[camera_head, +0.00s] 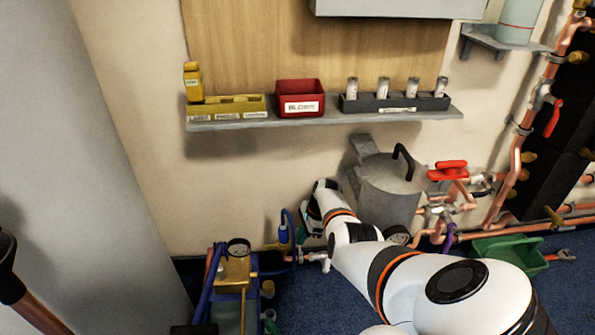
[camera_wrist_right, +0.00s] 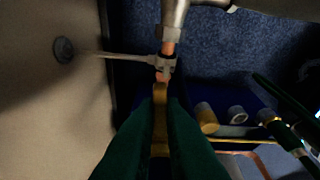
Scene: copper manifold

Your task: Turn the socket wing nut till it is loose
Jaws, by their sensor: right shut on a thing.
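The socket wing nut (camera_wrist_right: 160,93) is a narrow brass-yellow piece at the lower end of a short copper pipe in the right wrist view. My right gripper (camera_wrist_right: 160,112) is shut on it, with its two dark green fingers on either side. The fingers hide part of the nut, so I cannot tell how tight it is. In the head view my right gripper (camera_head: 309,220) is low by the wall, mostly hidden behind its own white arm, and the nut cannot be made out. My left gripper is not in view.
A grey cylindrical tank (camera_head: 390,200) stands right of my wrist. A pump unit with a gauge (camera_head: 236,270) and blue hoses stands to the left. Copper pipes (camera_head: 515,170) with red valve handles run at right, above a green bin (camera_head: 510,252). A shelf (camera_head: 330,117) holds boxes above.

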